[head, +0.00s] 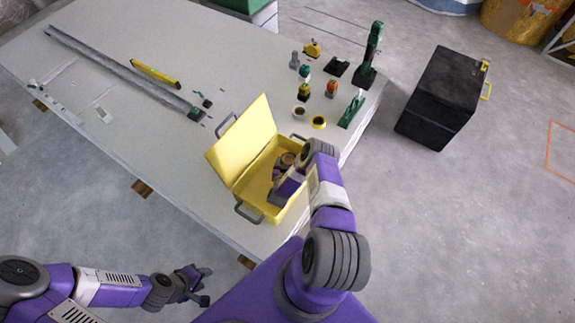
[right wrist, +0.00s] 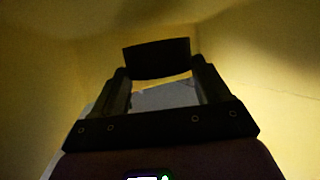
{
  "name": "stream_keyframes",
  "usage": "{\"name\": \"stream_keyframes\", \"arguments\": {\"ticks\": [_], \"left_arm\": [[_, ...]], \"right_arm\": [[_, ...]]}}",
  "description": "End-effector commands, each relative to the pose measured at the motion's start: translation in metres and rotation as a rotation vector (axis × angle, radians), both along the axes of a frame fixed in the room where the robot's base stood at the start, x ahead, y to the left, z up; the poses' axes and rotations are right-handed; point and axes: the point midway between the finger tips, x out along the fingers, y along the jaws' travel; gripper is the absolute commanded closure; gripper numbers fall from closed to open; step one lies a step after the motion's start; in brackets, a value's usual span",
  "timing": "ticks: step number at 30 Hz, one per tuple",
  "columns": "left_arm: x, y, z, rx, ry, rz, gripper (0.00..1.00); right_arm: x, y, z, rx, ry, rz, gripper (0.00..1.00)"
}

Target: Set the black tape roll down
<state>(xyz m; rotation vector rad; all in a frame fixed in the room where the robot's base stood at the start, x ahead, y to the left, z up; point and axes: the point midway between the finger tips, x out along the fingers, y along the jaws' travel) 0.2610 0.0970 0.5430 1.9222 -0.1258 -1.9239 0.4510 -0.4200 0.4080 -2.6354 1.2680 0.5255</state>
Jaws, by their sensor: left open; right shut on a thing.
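The black tape roll (right wrist: 157,58) shows in the right wrist view as a dark band between the fingertips of my right gripper (right wrist: 160,76). The gripper is shut on it. In the head view my right arm reaches down into the open yellow toolbox (head: 240,185); yellow walls surround the gripper in the wrist view. The forearm hides much of the box inside, and I cannot tell whether the roll touches its floor. My left gripper (head: 206,285) is open and empty, low in front of the table, away from the box.
The white table (head: 150,130) holds a long grey rail (head: 120,70), a yellow level (head: 155,74) and several small tools at the back right. A black case (head: 440,100) stands on the floor at right.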

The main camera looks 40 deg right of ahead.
Motion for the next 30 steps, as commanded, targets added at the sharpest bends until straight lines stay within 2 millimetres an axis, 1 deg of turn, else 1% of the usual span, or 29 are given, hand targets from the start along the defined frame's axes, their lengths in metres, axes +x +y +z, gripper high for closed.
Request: {"name": "stream_keyframes", "arguments": {"ticks": [5,16,20,21,22,23,30], "left_arm": [[0.0,0.0,0.002,0.0,0.0,0.0,0.57],[0.0,0.0,0.002,0.0,-0.001,0.0,0.57],[0.0,0.0,0.002,0.0,-0.001,0.0,0.57],[0.0,0.0,0.002,0.0,-0.001,0.0,0.57],[0.0,0.0,0.002,0.0,0.0,0.0,0.57],[0.0,0.0,0.002,0.0,0.0,0.0,0.57],[0.0,0.0,0.002,0.0,0.0,0.0,0.57]], "right_arm": [[0.001,0.0,0.003,-0.002,-0.001,0.0,0.55],[0.0,0.0,-0.008,-0.001,0.0,0.0,0.55],[0.001,-0.001,-0.009,-0.002,-0.001,0.0,0.55],[0.001,-0.001,-0.01,-0.001,-0.001,0.0,0.21],[0.001,-0.001,-0.01,-0.001,-0.001,0.0,0.17],[0.0,0.0,-0.01,-0.001,-0.001,0.0,0.14],[0.0,-0.001,-0.009,-0.001,-0.001,0.0,0.14]]}}
